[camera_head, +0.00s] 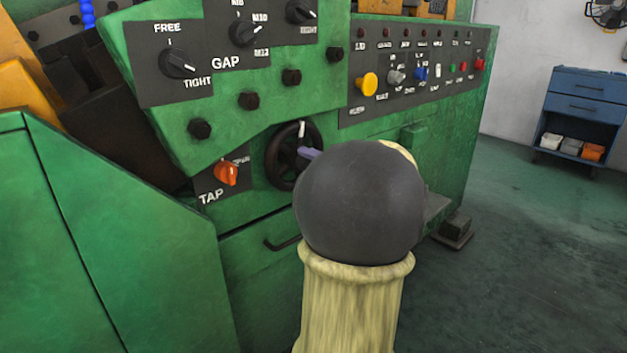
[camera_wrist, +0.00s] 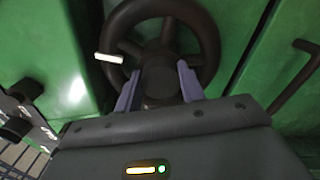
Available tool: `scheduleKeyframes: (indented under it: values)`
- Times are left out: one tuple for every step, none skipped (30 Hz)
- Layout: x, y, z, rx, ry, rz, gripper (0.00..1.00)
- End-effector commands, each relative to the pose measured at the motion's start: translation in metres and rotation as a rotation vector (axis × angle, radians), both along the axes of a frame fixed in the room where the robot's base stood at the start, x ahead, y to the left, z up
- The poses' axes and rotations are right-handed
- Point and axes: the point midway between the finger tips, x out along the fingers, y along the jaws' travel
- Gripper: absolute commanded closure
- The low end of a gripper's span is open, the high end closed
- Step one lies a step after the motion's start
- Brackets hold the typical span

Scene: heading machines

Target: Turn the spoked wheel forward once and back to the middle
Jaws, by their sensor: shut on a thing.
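The dark spoked wheel (camera_head: 284,158) is mounted on the front of the green machine, right of the TAP knob. In the head view my arm hides its lower right part. It fills the top middle of the wrist view (camera_wrist: 207,38), with a white marker (camera_wrist: 109,58) at its left rim. My gripper (camera_wrist: 159,75) is at the wheel, its two purple fingers on either side of the hub and shut on the wheel. In the head view only one fingertip shows at the wheel; my arm covers the rest.
An orange TAP knob (camera_head: 227,173) sits just left of the wheel. A drawer handle (camera_head: 281,243) is below it. Black GAP knobs (camera_head: 178,64) and a panel of coloured buttons (camera_head: 367,84) are above. A blue cart (camera_head: 583,100) stands far right, with open floor before it.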

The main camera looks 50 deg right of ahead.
Motion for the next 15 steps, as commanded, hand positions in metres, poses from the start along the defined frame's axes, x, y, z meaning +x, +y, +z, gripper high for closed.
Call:
scheduleKeyframes:
  values:
    - [-0.0001, 0.0008, -0.0056, -0.027, 0.004, 0.003, 1.00]
    - [-0.0001, 0.0007, -0.0054, -0.042, 0.005, 0.002, 1.00]
    - [-0.0004, 0.0006, -0.0053, -0.060, 0.008, 0.002, 1.00]
    - [-0.0007, 0.0004, -0.0051, -0.072, 0.009, 0.002, 1.00]
    - [-0.0010, 0.0001, -0.0047, -0.081, 0.010, 0.002, 1.00]
    - [-0.0013, -0.0003, -0.0043, -0.093, 0.011, 0.001, 1.00]
    - [-0.0015, -0.0005, -0.0039, -0.101, 0.012, 0.000, 1.00]
    - [-0.0019, -0.0008, -0.0036, -0.107, 0.013, 0.000, 1.00]
    - [-0.0022, -0.0011, -0.0032, -0.115, 0.013, -0.001, 1.00]
    - [-0.0024, -0.0013, -0.0030, -0.119, 0.014, -0.002, 1.00]
    - [-0.0026, -0.0015, -0.0028, -0.122, 0.015, -0.002, 1.00]
    - [-0.0028, -0.0016, -0.0027, -0.125, 0.016, -0.002, 1.00]
    - [-0.0029, -0.0017, -0.0025, -0.126, 0.016, -0.003, 1.00]
    - [-0.0032, -0.0018, -0.0025, -0.127, 0.016, -0.003, 1.00]
    - [-0.0033, -0.0019, -0.0024, -0.127, 0.017, -0.003, 1.00]
